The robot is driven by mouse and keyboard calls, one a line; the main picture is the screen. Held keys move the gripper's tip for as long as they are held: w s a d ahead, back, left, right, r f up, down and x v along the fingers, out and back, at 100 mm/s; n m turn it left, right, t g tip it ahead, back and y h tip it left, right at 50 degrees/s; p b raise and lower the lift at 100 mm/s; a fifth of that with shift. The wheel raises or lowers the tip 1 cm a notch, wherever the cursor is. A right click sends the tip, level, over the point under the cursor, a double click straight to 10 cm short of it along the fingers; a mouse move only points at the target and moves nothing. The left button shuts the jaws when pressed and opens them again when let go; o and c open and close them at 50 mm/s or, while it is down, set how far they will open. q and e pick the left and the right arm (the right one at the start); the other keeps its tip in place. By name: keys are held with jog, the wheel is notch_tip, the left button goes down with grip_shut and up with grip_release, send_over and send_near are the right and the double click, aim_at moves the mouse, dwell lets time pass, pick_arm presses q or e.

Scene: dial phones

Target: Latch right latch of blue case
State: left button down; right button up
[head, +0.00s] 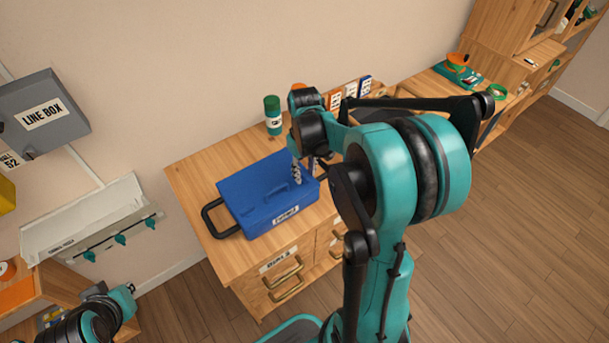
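A blue case (262,190) lies closed on the wooden cabinet top, its black handle (213,217) pointing left and a white label on its front side. My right gripper (304,171) is at the case's right end, pointing down, with a finger over or against the lid's right part. The gripper is small and partly hidden by my own arm, so I cannot tell whether it is open or shut, or whether it touches the case. The right latch cannot be made out.
A green bottle (272,115) stands behind the case, and cards in a rack (350,92) stand behind my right gripper. A grey line box (43,113) hangs on the wall above a pale shelf with teal hooks (120,239). The cabinet top is clear left of the case.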

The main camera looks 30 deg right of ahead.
jog(key=shift+f, duration=0.4)
grip_shut()
